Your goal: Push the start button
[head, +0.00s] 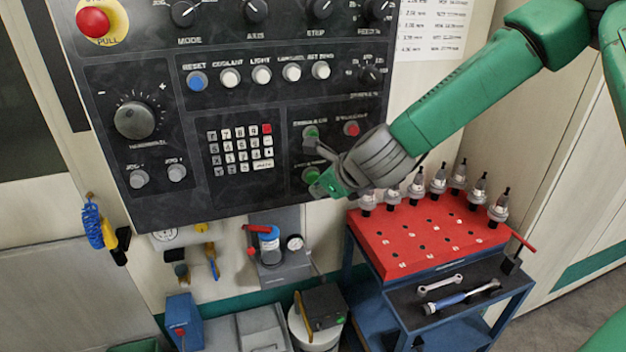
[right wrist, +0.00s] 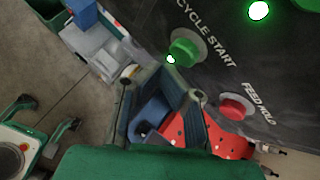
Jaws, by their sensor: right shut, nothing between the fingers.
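A dark control panel fills the left and middle of the head view. The green start button (head: 310,175) is near its lower right edge, partly beside my right gripper (head: 322,150). In the right wrist view the same green button (right wrist: 186,47) carries the label CYCLE START. My right gripper (right wrist: 171,66) is shut and empty, its fingertips close in front of the button, just below it in this picture. I cannot tell whether they touch it. A red FEED HOLD button (right wrist: 236,106) is beside it. My left gripper is not in view.
Another green button (head: 311,132) and a red button (head: 351,129) are just above. A keypad (head: 240,147) is to the left. A red-topped tool cart (head: 420,240) with several tool holders stands below my right arm. A red emergency stop (head: 93,22) is at upper left.

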